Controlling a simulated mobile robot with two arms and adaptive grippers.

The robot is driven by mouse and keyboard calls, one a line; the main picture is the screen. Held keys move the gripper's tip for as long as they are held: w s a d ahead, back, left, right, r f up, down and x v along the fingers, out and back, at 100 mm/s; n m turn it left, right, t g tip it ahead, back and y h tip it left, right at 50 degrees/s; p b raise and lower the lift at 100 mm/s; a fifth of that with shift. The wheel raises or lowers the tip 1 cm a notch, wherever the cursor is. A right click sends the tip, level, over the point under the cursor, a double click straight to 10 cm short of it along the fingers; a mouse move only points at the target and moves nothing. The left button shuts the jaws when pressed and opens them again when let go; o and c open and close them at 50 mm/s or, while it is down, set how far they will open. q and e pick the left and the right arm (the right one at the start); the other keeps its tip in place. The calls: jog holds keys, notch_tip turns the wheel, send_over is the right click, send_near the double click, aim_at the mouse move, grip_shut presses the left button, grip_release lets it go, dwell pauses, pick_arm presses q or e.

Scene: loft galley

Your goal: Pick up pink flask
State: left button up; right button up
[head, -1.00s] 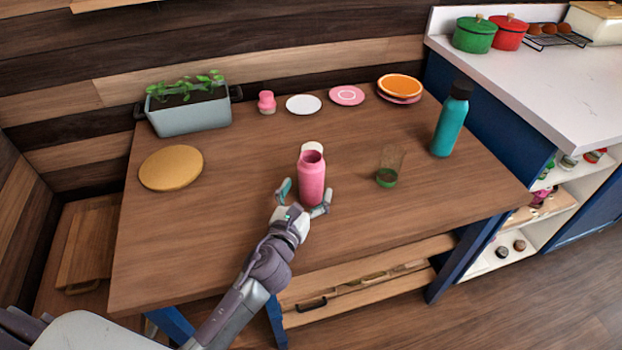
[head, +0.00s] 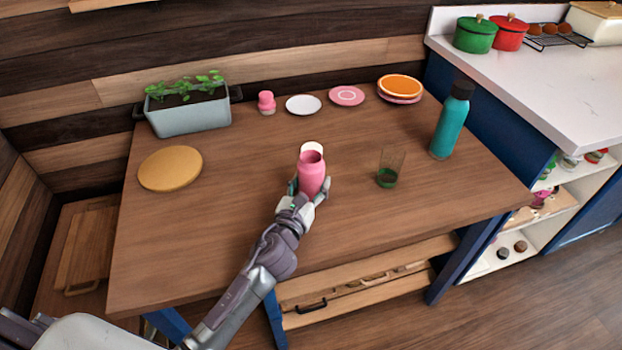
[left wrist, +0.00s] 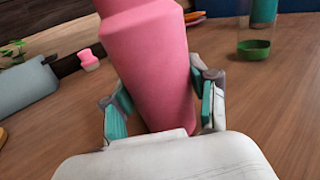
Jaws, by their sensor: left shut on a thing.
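My left gripper (head: 309,193) is shut on the flask's lower body, with one finger on each side. In the left wrist view the pink flask (left wrist: 150,65) fills the space between the teal finger pads of my left gripper (left wrist: 160,112) and looks tilted there. I cannot tell whether its base touches the table. My right gripper is not in view.
A clear glass with a green base (head: 387,178) and a teal bottle (head: 450,125) stand to the right. A tan round board (head: 170,168) and a planter (head: 190,112) are at the left. The table front (head: 200,250) is clear.

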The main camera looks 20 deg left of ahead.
aim_at(306, 178)
pick_arm(q)
jog(key=shift+r, duration=0.1)
jog(key=shift+r+p, duration=0.35)
jog(key=shift+r, duration=0.25)
notch_tip(306, 178, up, 3)
jog(key=shift+f+p, duration=0.1)
jog(key=shift+p, duration=0.65)
jog(key=d+r, duration=0.3)
jog(key=d, duration=0.2)
jog(key=w+d+r+p, duration=0.1)
jog(key=d+r, duration=0.3)
jog(key=d, duration=0.2)
jog(key=shift+w+d, duration=0.25)
jog(key=shift+d, duration=0.05)
